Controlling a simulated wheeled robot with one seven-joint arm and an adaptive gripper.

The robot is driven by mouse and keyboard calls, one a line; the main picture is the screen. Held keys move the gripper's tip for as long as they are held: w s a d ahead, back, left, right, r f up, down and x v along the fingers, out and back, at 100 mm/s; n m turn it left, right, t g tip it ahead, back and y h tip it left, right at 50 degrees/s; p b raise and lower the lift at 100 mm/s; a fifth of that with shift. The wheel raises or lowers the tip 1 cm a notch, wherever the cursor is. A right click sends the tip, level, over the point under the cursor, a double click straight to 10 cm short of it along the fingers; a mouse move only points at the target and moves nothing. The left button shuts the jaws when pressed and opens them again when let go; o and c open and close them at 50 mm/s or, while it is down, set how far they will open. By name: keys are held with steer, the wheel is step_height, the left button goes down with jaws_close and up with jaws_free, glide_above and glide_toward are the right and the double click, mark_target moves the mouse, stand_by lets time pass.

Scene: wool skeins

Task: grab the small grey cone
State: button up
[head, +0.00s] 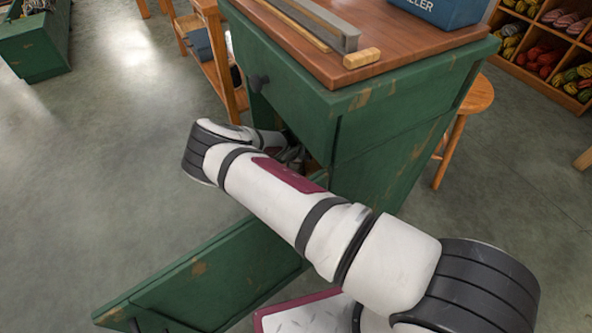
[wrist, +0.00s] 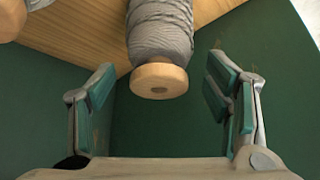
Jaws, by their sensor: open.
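In the wrist view a spool of grey yarn (wrist: 160,30) with a pale wooden end (wrist: 159,81) sits ahead of my gripper, centred between the fingers; its far end is cut off by the top edge. I take it for the small grey cone. My gripper (wrist: 167,95) is open, one finger on each side, with a gap to the spool on both sides. In the head view my arm reaches into the green cabinet (head: 385,110), and its walls and my arm hide the spool and most of the gripper.
In the wrist view, a wooden board (wrist: 95,35) lies by the spool, another wooden end (wrist: 10,18) shows at upper left, and green walls stand on both sides. In the head view an open green door (head: 215,275) lies below my arm; a stool (head: 462,125) stands right.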

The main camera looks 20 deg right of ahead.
jaws_close()
steer(key=shift+r, duration=0.1)
